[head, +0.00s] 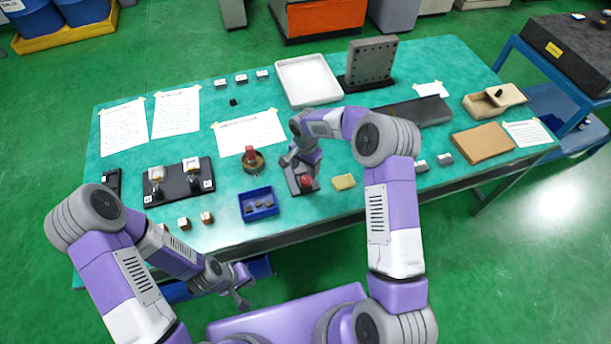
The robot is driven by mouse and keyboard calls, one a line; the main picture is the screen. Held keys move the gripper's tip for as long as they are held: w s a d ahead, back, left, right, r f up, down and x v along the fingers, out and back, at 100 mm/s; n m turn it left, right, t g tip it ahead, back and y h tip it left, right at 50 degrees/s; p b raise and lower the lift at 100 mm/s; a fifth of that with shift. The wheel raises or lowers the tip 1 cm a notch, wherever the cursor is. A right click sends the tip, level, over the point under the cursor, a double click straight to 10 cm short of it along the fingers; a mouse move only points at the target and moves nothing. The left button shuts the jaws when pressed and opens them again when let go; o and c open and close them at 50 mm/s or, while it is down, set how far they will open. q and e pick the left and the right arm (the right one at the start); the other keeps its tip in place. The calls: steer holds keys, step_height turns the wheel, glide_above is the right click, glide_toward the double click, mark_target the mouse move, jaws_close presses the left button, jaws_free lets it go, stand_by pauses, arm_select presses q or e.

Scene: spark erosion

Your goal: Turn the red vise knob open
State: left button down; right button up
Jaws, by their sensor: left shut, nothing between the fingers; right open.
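The red knob (306,182) sits at the near end of a small dark grey vise (294,186) in the middle of the green table. My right gripper (291,163) is open, pointing down close over the far part of the vise. I cannot tell whether it touches the vise, and the wrist hides part of it. How far the knob is turned cannot be told. My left gripper (243,296) is shut and empty, low in front of the table's near edge, away from the vise.
A blue bin (246,214) stands left of the vise and a yellow block (344,182) right of it. A round fixture with a red top (250,153) stands behind the bin. A white tray (290,98) and an upright grey plate (371,60) are at the back.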

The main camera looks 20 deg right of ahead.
mark_target(306, 180)
step_height(306, 180, down, 7)
steer(key=shift+f, duration=0.1)
steer(key=shift+c, duration=0.5)
steer(key=c, duration=1)
